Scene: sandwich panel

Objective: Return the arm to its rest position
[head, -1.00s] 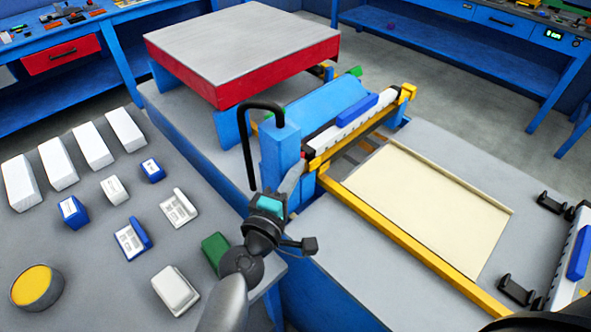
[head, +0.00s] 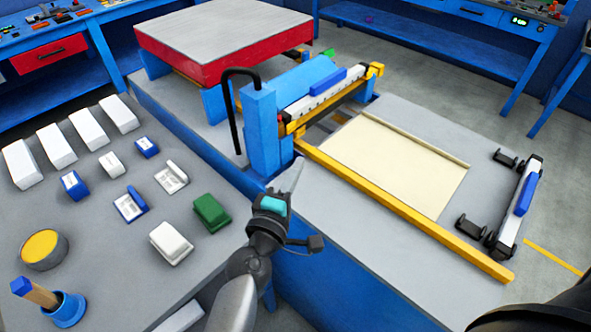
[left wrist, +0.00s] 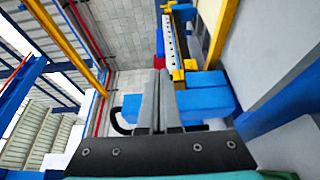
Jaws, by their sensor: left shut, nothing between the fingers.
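My left gripper (head: 295,174) is in the middle of the head view, in front of the blue post of the machine. Its two fingers are together with nothing between them, and they point up and away. In the left wrist view its shut fingers (left wrist: 157,100) stand upright at the centre, with blue machine parts behind them. The left forearm comes in from the bottom of the head view. My right gripper is not in view.
The machine's blue post (head: 263,130), black bent handle (head: 238,75) and yellow rail (head: 400,210) lie beyond the gripper. A cream panel (head: 395,160) lies on the bed. The grey table (head: 95,225) at left holds several blocks, a green block (head: 211,213) and a blue cup (head: 65,311).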

